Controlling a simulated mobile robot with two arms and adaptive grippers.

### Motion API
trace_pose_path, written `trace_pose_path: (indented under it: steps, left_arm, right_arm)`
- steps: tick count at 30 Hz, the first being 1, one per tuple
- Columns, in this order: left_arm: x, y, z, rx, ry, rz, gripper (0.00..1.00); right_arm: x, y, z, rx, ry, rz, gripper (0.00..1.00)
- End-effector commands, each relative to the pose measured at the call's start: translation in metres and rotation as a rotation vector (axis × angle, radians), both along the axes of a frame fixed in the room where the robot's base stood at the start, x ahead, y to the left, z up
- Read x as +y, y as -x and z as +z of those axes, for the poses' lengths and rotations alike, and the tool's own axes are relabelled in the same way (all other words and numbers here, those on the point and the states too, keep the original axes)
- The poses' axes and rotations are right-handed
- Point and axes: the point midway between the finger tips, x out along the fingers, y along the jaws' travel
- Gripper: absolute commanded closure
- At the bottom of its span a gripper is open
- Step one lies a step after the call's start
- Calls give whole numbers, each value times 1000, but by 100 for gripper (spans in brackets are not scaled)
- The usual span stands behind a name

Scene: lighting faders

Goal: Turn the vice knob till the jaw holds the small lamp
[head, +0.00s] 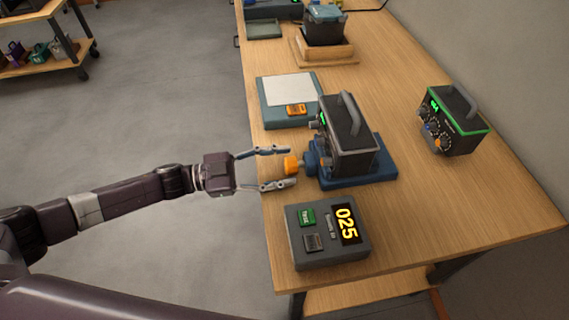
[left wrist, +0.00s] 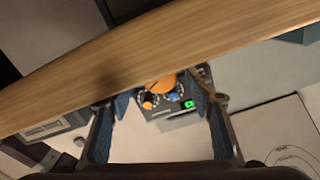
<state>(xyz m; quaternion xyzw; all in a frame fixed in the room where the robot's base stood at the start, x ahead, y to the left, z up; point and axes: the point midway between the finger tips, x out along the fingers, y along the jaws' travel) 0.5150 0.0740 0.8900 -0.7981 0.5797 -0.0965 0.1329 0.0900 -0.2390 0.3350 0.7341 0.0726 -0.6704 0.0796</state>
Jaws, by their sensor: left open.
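The orange vice knob (head: 291,165) sticks out from the left side of the blue vice (head: 372,176) on the wooden bench. A dark box with a grey handle (head: 345,125) stands upright on the vice; I cannot tell whether the jaw touches it. No other lamp shape is clear. My left gripper (head: 290,167) is open, with one finger on each side of the knob and gaps visible. My right gripper is not in view.
A grey box reading 025 (head: 305,255) stands in front of the vice. A tray with an orange meter (head: 270,118) lies behind it. A similar dark box (head: 465,138) stands to the right. Bare bench (head: 440,205) lies at front right.

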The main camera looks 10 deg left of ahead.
Motion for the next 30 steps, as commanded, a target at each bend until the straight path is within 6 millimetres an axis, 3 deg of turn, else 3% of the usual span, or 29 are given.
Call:
trace_pose_path:
  steps: [9,15,21,30]
  left_arm:
    - [63,20,-1,2,-4,4,52]
    - [94,30,-1,0,-1,2,52]
    - [106,34,0,0,0,0,52]
    - [106,34,0,2,1,-1,52]
  right_arm:
    - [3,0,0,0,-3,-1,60]
    - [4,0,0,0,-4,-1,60]
    - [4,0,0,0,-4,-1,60]
    - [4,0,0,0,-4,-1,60]
